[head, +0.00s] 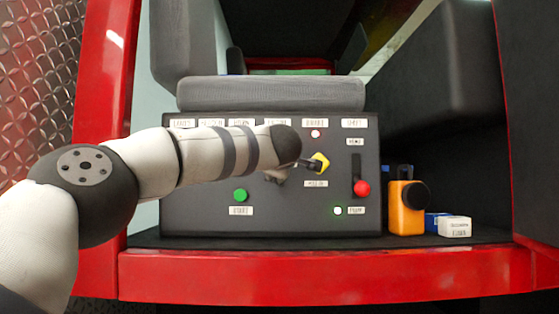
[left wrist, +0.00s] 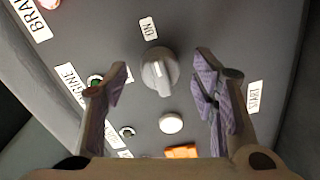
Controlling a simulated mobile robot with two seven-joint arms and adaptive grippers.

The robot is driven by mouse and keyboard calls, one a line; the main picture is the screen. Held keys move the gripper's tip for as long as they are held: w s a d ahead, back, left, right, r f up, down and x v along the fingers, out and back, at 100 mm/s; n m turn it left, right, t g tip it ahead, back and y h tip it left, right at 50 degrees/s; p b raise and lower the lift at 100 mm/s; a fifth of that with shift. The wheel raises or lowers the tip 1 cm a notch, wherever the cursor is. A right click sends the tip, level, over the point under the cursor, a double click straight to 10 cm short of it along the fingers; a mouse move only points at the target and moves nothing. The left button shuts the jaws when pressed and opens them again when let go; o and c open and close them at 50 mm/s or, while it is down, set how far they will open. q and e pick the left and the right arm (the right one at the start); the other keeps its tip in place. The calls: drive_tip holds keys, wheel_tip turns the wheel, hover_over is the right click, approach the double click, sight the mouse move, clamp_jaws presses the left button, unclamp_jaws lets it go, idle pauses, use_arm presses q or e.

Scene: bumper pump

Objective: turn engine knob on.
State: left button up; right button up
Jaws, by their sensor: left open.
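A grey knob (left wrist: 160,71) with a white pointer mark sits on the dark panel in the left wrist view, beside an ON label (left wrist: 148,28). An ENGINE label (left wrist: 70,86) lies to its left. My left gripper (left wrist: 162,86) is open, with one finger on each side of the knob in the picture; contact cannot be told. In the head view my left arm crosses the control panel (head: 205,215) and hides part of it. The grey knob cannot be made out there. My right gripper is in neither view.
The panel also bears a green button (head: 240,195), a yellow control (head: 320,162) close to my left wrist, and a red-tipped lever (head: 361,188). An orange object (head: 406,212) and a white box (head: 455,227) stand on the ledge at right.

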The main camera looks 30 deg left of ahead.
use_arm(q)
drive_tip(key=v, duration=1)
drive_tip(key=shift+s, duration=0.2)
